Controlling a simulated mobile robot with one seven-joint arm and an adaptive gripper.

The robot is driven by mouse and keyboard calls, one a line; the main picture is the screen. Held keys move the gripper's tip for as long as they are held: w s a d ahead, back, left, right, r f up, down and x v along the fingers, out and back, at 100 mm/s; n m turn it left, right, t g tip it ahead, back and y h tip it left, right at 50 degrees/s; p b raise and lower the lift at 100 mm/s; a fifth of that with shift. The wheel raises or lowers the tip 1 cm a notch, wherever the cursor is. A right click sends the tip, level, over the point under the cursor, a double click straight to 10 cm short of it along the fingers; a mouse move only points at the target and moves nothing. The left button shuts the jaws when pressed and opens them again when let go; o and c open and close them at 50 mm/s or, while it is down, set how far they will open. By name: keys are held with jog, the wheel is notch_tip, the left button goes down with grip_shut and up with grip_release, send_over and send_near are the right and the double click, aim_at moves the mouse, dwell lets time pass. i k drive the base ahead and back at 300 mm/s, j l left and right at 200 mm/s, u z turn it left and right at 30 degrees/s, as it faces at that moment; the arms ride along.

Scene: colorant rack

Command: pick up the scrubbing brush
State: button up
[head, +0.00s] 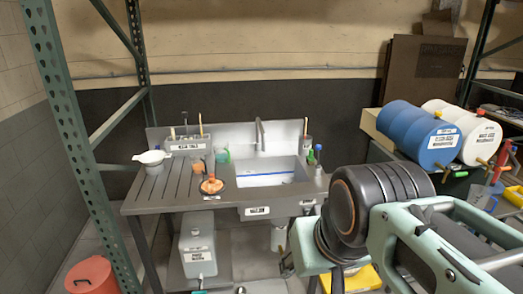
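I cannot tell for certain which thing is the scrubbing brush. An orange item (211,185) with a small upright knob lies on a dark round dish on the grey sink counter (150,202), left of the basin. Wooden-handled tools (201,125) stand upright in a labelled grey holder at the counter's back left. Another wooden handle (305,127) rises from a cup at the back right. My arm fills the lower right, in front of the counter's right side. I cannot make out my gripper's fingers.
A green metal upright (75,130) stands at left. Blue (413,130) and white (468,133) drums lie at right. An orange-red bin (91,275) is on the floor.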

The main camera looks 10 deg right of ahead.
aim_at(309, 159)
jog(key=i+l+z, duration=0.1)
jog(key=i+l, duration=0.4)
jog(key=i+l+z, duration=0.15)
jog(key=i+l, duration=0.35)
jog(key=i+l+z, duration=0.1)
jog(key=i+l, duration=0.3)
jog(key=i, duration=0.3)
